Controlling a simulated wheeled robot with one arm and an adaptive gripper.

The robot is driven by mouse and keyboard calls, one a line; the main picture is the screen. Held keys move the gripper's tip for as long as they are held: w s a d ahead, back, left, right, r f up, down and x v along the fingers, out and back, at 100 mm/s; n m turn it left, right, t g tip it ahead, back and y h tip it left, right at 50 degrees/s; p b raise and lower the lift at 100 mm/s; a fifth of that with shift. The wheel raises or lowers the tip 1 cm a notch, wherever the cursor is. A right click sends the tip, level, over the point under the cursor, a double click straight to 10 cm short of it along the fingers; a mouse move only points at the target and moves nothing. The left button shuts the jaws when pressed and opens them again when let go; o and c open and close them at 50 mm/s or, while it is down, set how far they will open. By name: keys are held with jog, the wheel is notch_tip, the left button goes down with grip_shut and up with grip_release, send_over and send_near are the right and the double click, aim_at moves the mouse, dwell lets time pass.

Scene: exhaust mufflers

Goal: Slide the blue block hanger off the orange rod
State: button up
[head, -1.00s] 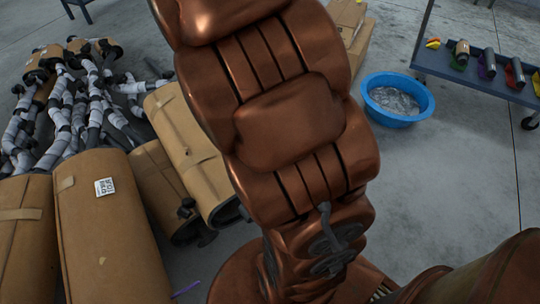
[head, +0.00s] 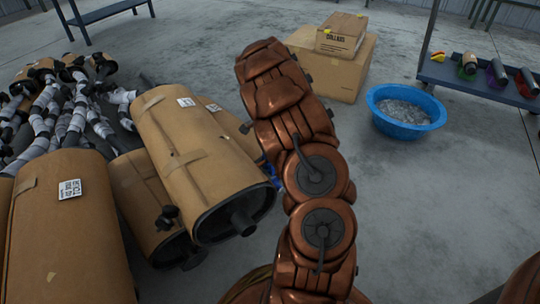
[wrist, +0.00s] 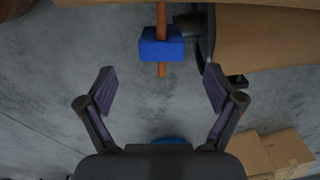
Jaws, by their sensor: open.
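The blue block hanger (wrist: 161,44) sits on the orange rod (wrist: 162,20) in the wrist view. The rod passes through it, and a short end of rod shows below the block. My gripper (wrist: 159,78) is open and empty. Its two fingers are spread to the left and right, below the block in the picture and apart from it. In the head view a small blue patch (head: 272,172), perhaps the hanger, shows between a muffler and my arm; my arm hides the rod and my gripper there.
A wrapped muffler (head: 200,150) lies close left of my arm; its end (wrist: 200,40) is just right of the block in the wrist view. A blue basin (head: 405,128), cardboard boxes (head: 325,75) and a cart (head: 470,82) stand farther off. Open floor lies to the right.

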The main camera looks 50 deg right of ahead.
jog(key=shift+w+d+f, duration=0.1)
jog(key=shift+d+f, duration=0.1)
jog(key=shift+f, duration=0.55)
jog(key=shift+f+b, duration=1.5)
jog(key=shift+f, duration=2.25)
jog(key=c, duration=1.3)
jog(key=shift+o, duration=0.2)
jog(key=shift+r, duration=0.1)
jog(key=shift+r+p, duration=0.15)
jog(key=shift+p, duration=0.25)
jog(key=shift+d, duration=0.2)
jog(key=s+d+p, duration=0.1)
jog(key=d, duration=0.5)
jog(key=shift+s+d, duration=0.15)
jog(key=shift+s, duration=0.05)
